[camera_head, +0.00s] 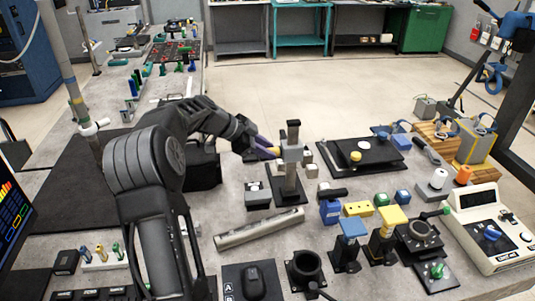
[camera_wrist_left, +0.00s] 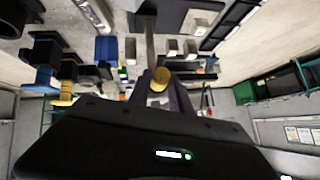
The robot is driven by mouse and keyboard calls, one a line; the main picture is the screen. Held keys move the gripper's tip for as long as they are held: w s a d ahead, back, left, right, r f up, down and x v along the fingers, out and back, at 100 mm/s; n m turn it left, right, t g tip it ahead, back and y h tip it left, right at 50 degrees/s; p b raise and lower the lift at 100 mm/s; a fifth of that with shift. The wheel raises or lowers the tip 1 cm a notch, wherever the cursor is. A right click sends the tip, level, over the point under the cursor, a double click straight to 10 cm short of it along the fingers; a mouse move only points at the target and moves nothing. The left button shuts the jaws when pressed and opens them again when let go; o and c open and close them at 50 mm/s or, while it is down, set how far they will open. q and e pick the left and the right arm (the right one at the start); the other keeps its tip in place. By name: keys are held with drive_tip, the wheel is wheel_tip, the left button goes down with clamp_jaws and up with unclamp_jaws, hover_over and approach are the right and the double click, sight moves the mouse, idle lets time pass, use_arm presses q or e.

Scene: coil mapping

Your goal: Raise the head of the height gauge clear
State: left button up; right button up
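The height gauge (camera_head: 289,185) stands upright on a dark base in the middle of the table in the head view. Its light grey head (camera_head: 292,153) sits high on the column, a short way below the top. My left gripper (camera_head: 272,151) reaches in from the left, with its purple fingers level with the head and right beside it. In the left wrist view the two fingers (camera_wrist_left: 161,88) stand apart. A grey post and a round gold part (camera_wrist_left: 162,76) show near their tips. Whether the fingers touch the head is unclear. My right gripper is not in view.
A silver cylinder bar (camera_head: 264,229) lies in front of the gauge, and a grey block (camera_head: 257,194) stands to its left. A black plate with a yellow knob (camera_head: 356,156) lies to the right. Blue and yellow-topped fixtures (camera_head: 350,229) crowd the front right.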

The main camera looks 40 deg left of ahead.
use_arm(q)
drive_tip(key=o, duration=0.5)
drive_tip(key=shift+f, duration=0.1)
drive_tip(key=shift+c, duration=0.2)
drive_tip(key=b+v, duration=0.2)
drive_tip(key=v, duration=0.5)
drive_tip(key=shift+s+r, duration=0.25)
drive_tip(key=shift+r, duration=0.05)
drive_tip(key=shift+a, duration=0.1)
